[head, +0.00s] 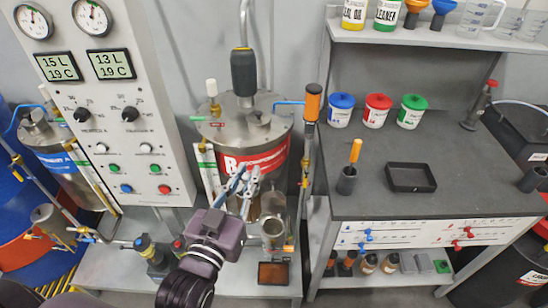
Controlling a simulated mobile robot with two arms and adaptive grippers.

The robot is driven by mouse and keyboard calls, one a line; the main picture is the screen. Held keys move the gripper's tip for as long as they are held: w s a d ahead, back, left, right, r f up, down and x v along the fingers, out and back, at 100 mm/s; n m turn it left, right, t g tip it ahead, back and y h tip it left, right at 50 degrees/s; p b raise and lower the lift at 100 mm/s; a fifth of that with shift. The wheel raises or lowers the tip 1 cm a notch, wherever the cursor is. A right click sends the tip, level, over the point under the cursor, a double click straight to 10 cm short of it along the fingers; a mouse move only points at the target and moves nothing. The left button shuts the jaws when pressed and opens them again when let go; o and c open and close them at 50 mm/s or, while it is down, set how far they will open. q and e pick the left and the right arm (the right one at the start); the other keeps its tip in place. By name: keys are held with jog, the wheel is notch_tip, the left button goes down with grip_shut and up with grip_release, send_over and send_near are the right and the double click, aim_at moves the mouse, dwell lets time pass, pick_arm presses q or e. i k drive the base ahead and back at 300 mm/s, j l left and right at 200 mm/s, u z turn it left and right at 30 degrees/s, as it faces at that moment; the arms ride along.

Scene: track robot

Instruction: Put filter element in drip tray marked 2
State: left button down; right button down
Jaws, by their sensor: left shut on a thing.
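My left gripper (243,182) reaches up from the bottom, in front of the large steel drum (262,148) with the red "B" label. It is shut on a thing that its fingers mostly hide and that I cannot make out. Just right of the fingers is a clear cylinder (272,203), with a grey metal cylinder (272,236) below it. I cannot tell whether either is the filter element. A shallow brown-bottomed tray (273,274) lies on the low shelf below them. A black tray (411,177) lies on the bench at right. No "2" is readable on either. My right gripper is not in view.
The control panel (105,120) with gauges stands at left. An upright bar with an orange handle (313,103) rises between drum and bench. The dark bench top (460,190) holds a cup with an orange-handled tool (348,180) and several lidded tubs (377,110). Space around the black tray is clear.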

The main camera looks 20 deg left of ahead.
aim_at(409, 180)
jog(key=i+l+u, duration=0.1)
jog(key=l, duration=0.4)
jog(key=i+l+u, duration=0.15)
jog(key=l, duration=0.3)
jog(key=i+l+u, duration=0.1)
jog(key=l, duration=0.4)
